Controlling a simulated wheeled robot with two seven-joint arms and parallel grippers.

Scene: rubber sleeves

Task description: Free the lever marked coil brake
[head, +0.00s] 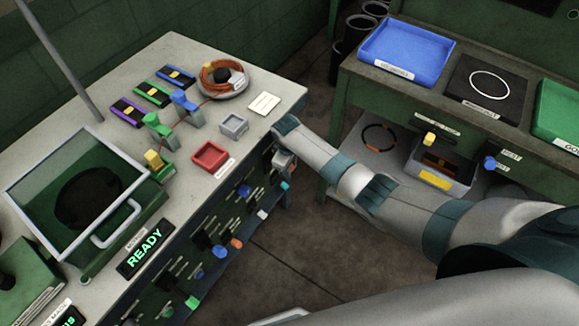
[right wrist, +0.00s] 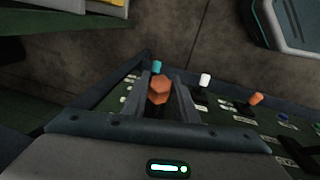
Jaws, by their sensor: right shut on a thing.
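A row of levers with coloured ends sits on the front face of the grey-topped bench; their labels are too small to read, so I cannot tell which is marked coil brake. My right gripper (head: 284,161) is at the right end of this face. In the right wrist view its two fingers (right wrist: 168,98) are shut on an orange six-sided piece (right wrist: 159,90). I cannot tell whether that piece is a sleeve or a lever's own end. A teal end (right wrist: 157,67) and a white-ended lever (right wrist: 205,80) are close beside it. My left gripper is not in view.
Another orange-ended lever (right wrist: 256,99) stands along the panel. The bench top (head: 219,88) carries a red tray (head: 210,158), a cable coil (head: 223,78) and a glass-lidded box. A READY display (head: 143,249) is lit. A second bench with a blue tray (head: 405,52) stands right.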

